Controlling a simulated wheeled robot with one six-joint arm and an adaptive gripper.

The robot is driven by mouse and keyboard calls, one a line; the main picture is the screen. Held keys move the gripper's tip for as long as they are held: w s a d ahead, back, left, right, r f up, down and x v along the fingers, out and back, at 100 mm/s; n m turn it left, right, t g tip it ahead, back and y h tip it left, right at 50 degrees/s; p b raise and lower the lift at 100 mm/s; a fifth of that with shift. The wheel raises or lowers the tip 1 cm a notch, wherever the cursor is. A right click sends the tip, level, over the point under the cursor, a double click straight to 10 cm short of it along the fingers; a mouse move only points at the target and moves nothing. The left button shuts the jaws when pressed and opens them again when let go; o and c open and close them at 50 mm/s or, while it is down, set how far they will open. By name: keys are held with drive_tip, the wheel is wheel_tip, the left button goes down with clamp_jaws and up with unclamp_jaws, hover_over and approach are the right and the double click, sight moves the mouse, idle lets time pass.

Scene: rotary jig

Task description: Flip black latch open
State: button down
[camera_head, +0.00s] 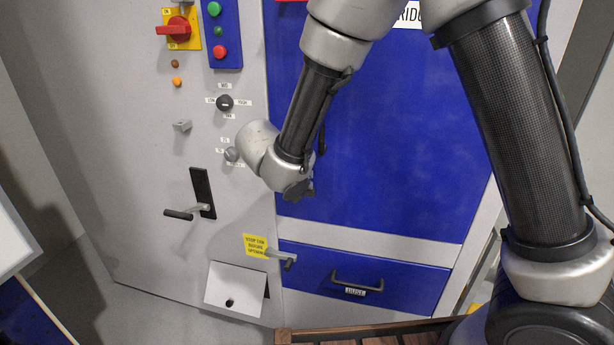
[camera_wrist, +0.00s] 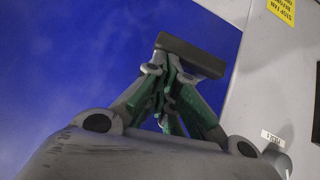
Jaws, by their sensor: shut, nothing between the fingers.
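A black latch plate (camera_head: 203,193) with a metal lever and a black grip (camera_head: 179,214) is on the grey cabinet front in the head view. The grip points to the left. My gripper (camera_head: 303,190) is to the right of it, in front of the blue panel and apart from the latch. In the wrist view my gripper (camera_wrist: 190,56) is shut and empty, its fingertips together before the blue panel. In the head view the wrist partly hides the fingers.
A small metal lever (camera_head: 283,257) sits beside a yellow label (camera_head: 256,245), below my gripper. A white flap (camera_head: 234,287) is under it. A blue drawer (camera_head: 400,290) with a dark handle is at lower right. Knobs (camera_head: 225,102) and a red switch (camera_head: 174,29) are higher on the cabinet.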

drive_tip(key=shift+s+d+f, duration=0.1)
drive_tip(key=shift+d+f, duration=0.1)
idle(0.5)
